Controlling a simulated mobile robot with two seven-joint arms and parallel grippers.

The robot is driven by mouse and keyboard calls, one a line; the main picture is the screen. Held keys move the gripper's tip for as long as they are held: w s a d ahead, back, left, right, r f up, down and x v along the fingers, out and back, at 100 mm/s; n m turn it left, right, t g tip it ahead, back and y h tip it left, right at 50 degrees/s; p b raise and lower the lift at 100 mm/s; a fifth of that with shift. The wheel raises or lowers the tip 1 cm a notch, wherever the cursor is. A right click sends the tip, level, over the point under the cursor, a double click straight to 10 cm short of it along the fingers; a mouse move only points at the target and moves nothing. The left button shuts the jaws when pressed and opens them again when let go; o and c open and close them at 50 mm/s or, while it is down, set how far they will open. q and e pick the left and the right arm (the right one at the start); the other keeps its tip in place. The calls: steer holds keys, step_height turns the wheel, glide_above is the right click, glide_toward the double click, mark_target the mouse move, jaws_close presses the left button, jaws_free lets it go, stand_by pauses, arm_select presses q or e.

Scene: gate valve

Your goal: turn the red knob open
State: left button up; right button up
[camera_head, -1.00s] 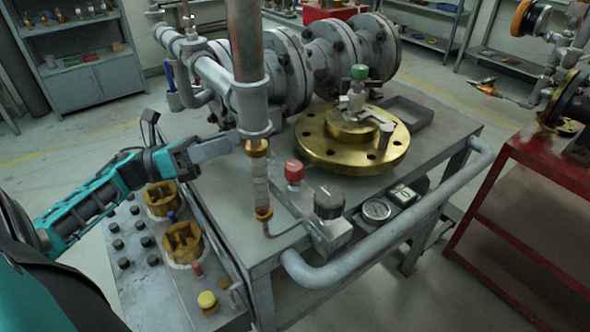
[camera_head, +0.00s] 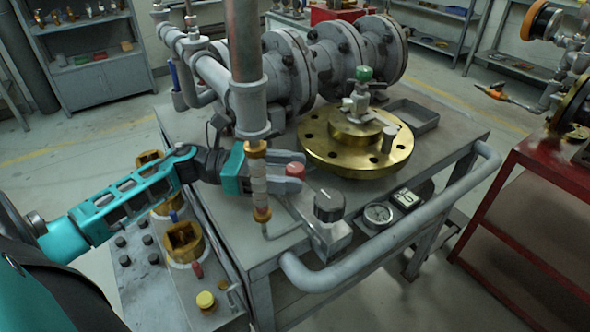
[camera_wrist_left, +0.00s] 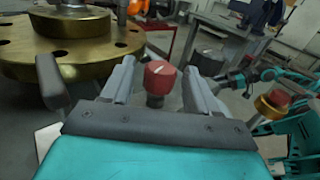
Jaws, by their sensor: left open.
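The red knob (camera_head: 294,170) stands on the grey workbench, left of the brass flange. In the left wrist view the red knob (camera_wrist_left: 159,76) has a pale line on its top and sits between the fingertips. My left gripper (camera_head: 288,172) is open around the knob, one finger on each side. In the left wrist view my left gripper (camera_wrist_left: 160,82) shows a gap on both sides of the knob, and I see no clear contact. The vertical pipe and its fitting hide part of my gripper in the head view. My right gripper is not in view.
A vertical pipe with a clear sight tube (camera_head: 259,185) stands close in front of my gripper. A black knob (camera_head: 329,205) is right of the red one. The brass flange (camera_head: 355,150) is behind. A grey rail (camera_head: 400,235) runs along the bench edge.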

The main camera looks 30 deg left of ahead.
arm_select(q)
steer(key=shift+w+d, duration=0.35)
steer(key=shift+d, duration=0.3)
steer(key=shift+c, duration=0.3)
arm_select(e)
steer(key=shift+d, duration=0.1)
